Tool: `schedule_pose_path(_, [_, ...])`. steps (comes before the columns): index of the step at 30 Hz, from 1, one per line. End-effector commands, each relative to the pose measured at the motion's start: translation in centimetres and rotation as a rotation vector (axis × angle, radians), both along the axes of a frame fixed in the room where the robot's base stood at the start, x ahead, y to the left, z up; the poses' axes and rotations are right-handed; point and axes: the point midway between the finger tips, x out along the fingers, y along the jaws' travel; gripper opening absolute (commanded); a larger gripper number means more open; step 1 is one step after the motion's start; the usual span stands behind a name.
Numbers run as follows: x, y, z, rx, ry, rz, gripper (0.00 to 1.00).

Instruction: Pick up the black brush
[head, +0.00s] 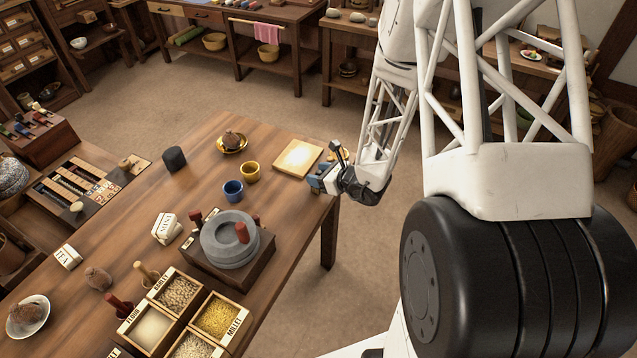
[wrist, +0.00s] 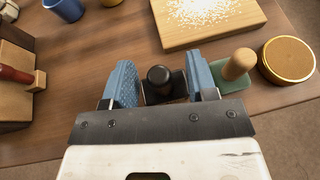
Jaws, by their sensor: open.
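My gripper (wrist: 161,65) is open, with its two blue fingers spread in the wrist view. In the head view my gripper (head: 320,179) is low over the right edge of the wooden table (head: 220,180), and I cannot clearly make out the brush there.
Close to the right finger stands a green-based piece with a pale wooden knob (wrist: 238,64). A gold-rimmed round tin (wrist: 287,60) lies further right. A pale board with white grains (wrist: 205,18) lies ahead. The blue cup (head: 233,190) and stone quern (head: 230,240) stand left.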

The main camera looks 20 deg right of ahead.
Motion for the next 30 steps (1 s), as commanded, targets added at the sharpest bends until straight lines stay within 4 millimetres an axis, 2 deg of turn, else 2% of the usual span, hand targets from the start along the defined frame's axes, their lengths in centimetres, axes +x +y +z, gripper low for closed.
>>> schedule_pose_path(17, [0.06,0.04,-0.06,0.000,0.000,0.000,0.52])
schedule_pose_path(27, [0.06,0.04,-0.06,0.000,0.000,0.000,0.02])
schedule_pose_path(30, [0.06,0.04,-0.06,0.000,0.000,0.000,0.00])
